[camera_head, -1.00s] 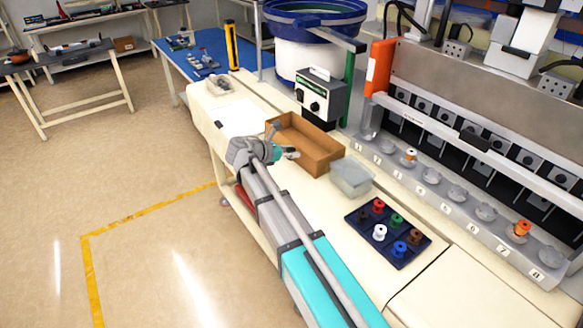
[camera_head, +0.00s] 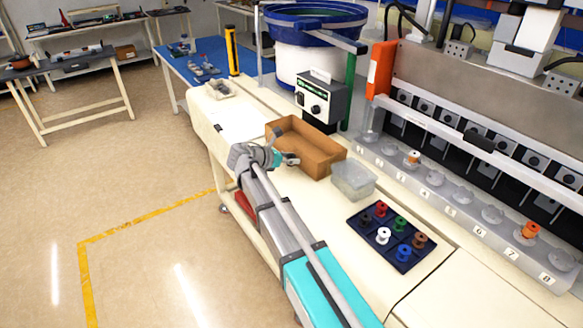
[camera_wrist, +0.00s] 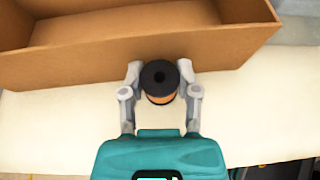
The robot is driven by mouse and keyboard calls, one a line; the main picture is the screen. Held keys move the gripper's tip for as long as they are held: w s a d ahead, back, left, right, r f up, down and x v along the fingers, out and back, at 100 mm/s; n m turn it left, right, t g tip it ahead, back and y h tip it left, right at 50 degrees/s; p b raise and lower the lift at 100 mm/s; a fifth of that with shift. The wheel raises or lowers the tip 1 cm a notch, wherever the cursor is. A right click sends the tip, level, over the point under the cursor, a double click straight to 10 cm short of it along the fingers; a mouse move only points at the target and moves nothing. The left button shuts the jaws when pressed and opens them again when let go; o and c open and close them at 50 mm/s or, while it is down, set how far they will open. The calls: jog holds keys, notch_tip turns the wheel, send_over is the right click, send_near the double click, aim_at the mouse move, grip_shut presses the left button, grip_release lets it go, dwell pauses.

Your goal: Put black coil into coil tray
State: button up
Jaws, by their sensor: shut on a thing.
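My gripper (camera_wrist: 160,85) is shut on the black coil (camera_wrist: 160,77) in the wrist view. The coil has a black top with a dark centre hole and an orange-copper winding below. It is between both fingers, in front of the cardboard box wall. In the head view my gripper (camera_head: 288,160) is beside the box, and the coil cannot be made out. The dark blue coil tray (camera_head: 374,246) lies on the bench to the right, apart from my gripper. It holds red, green, white, blue and brown coils.
A grey machine with numbered coil holders (camera_head: 463,197) runs behind. A control box (camera_head: 321,97) and blue bowl feeder (camera_head: 315,25) stand farther back.

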jog(key=shift+f+b, duration=0.75)
jog(key=shift+f, duration=0.35)
jog(key=shift+f, duration=0.1)
jog(key=o, duration=0.9)
jog(key=shift+o, duration=0.2)
jog(key=shift+a+r, duration=0.1)
jog(key=shift+r, duration=0.15)
jog(key=p+v, duration=0.4)
jog(key=v, duration=0.8)
jog(key=shift+p, duration=0.3)
